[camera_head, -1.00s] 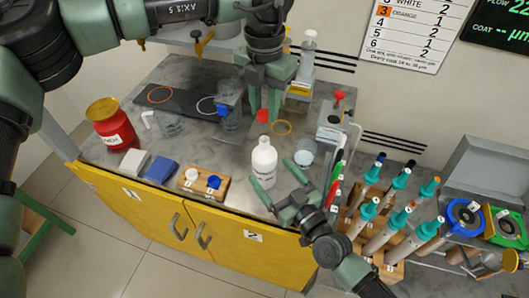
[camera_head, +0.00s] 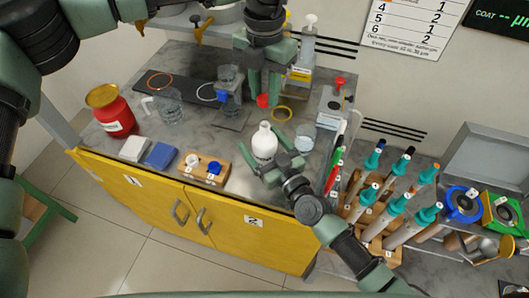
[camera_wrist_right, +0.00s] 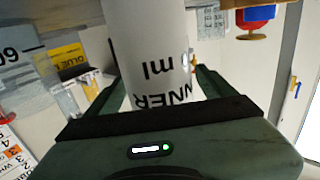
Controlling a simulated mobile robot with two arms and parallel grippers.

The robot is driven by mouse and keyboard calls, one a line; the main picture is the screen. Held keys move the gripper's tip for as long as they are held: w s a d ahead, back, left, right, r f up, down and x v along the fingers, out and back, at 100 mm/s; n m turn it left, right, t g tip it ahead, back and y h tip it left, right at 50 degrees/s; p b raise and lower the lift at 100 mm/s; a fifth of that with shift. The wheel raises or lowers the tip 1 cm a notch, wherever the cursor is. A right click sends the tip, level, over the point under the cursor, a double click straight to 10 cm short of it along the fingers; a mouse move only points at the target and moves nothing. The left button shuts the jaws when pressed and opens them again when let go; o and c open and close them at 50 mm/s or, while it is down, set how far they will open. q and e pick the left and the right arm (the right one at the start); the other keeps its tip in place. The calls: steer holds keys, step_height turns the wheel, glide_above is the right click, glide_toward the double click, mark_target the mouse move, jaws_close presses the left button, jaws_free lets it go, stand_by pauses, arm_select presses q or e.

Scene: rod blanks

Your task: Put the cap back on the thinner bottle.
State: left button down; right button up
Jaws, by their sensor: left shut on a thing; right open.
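The thinner bottle (camera_head: 264,145) is white with a narrow neck and stands upright on the grey bench, its top uncapped. Its label, partly reading "NNER ml" upside down, shows in the right wrist view (camera_wrist_right: 150,50). My right gripper (camera_head: 263,153) is open with one finger on each side of the bottle's body; I cannot tell whether they touch it. My left gripper (camera_head: 265,97) points down behind and above the bottle. It is shut on a red cap (camera_head: 263,101), which is apart from the bottle's neck.
A clear beaker (camera_head: 301,139) stands close at right. A red jar (camera_head: 112,112) stands far left, and teal-topped rods (camera_head: 398,205) fill a rack at right.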

arm_select(q)
steer(key=shift+s, duration=0.1)
arm_select(e)
steer(key=shift+w+a, duration=0.25)
steer(key=shift+w, duration=0.05)
steer(key=shift+c, duration=0.2)
jaws_close()
arm_select(q)
glide_above(265, 124)
steer(key=shift+f, duration=2.45)
steer(key=shift+f, duration=0.1)
steer(key=shift+f, duration=0.75)
steer(key=shift+f, duration=0.6)
